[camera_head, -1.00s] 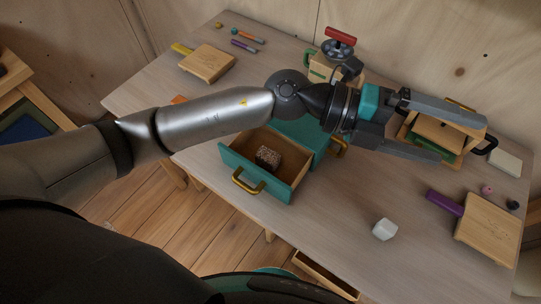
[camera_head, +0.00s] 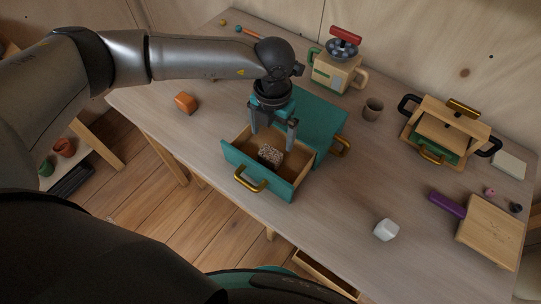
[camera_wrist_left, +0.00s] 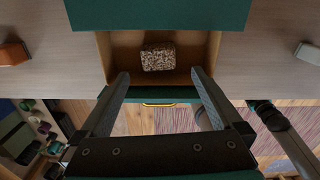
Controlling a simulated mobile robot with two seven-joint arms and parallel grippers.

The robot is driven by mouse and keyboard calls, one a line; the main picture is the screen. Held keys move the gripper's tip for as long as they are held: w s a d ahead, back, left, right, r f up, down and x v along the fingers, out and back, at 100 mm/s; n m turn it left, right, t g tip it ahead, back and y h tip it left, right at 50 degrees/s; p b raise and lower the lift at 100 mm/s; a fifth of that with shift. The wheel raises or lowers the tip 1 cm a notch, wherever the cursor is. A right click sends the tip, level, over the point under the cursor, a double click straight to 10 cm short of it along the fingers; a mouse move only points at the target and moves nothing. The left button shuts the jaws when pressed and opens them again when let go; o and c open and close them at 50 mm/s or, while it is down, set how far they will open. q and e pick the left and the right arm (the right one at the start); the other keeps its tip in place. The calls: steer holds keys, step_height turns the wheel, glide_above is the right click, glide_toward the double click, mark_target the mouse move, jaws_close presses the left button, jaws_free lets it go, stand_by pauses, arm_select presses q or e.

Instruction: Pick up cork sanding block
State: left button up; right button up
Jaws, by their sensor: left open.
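The cork sanding block (camera_head: 270,155) is a speckled brown block lying in the open drawer (camera_head: 286,186) of the teal cabinet (camera_head: 318,122). It also shows in the left wrist view (camera_wrist_left: 158,57), near the drawer's middle. My left gripper (camera_head: 272,140) points down over the drawer, its fingers spread and empty. In the left wrist view the left gripper (camera_wrist_left: 160,80) has its fingertips apart, either side of the block's line and short of it. Whether the fingers are below the drawer rim is hard to tell. My right gripper is not in view.
The drawer has a gold handle (camera_head: 248,181) at its front. An orange block (camera_head: 186,103) lies left of the cabinet, a cup (camera_head: 373,108) to its right. A white cube (camera_head: 386,230) and a wooden board (camera_head: 488,232) lie at the right. The table's front middle is clear.

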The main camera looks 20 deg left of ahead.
mark_target(270, 153)
arm_select(q)
step_height(270, 153, down, 5)
steer(key=shift+r, duration=0.15)
steer(key=f+b, duration=0.1)
steer(key=f, duration=0.4)
steer(key=shift+a+f, duration=0.1)
steer(key=shift+a, duration=0.1)
steer(key=c, duration=1.3)
